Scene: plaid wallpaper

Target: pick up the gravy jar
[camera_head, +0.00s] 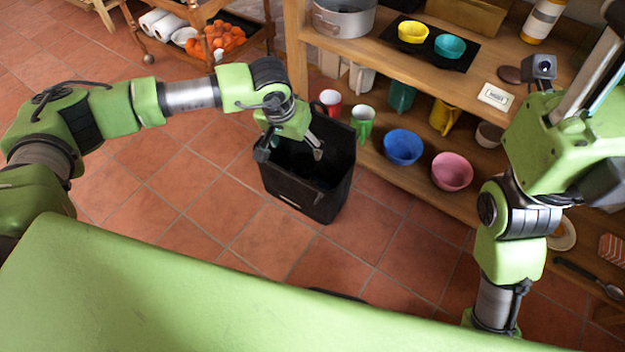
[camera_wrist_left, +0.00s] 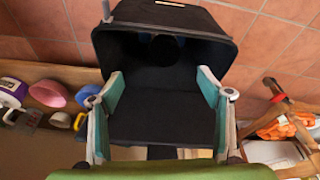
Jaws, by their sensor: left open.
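I cannot pick out a gravy jar for certain in either view. A black bin (camera_head: 325,195) stands on the tiled floor, and a dark round shape (camera_wrist_left: 163,49) shows inside it in the left wrist view; I cannot tell what it is. My left gripper (camera_head: 290,152) is over the bin's opening, its fingers apart with nothing between them. In the left wrist view my left gripper (camera_wrist_left: 157,92) has its two teal-padded fingers spread in front of the bin (camera_wrist_left: 165,118). My right arm is at the right, but its fingers do not show.
A wooden shelf (camera_head: 385,60) beside the bin holds bowls, cups, a grey pot (camera_head: 343,20) and a white-and-orange bottle (camera_head: 543,20). A blue bowl (camera_head: 403,147) and a pink bowl (camera_head: 452,171) sit low. A wooden cart (camera_head: 262,38) stands behind. The floor left of the bin is clear.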

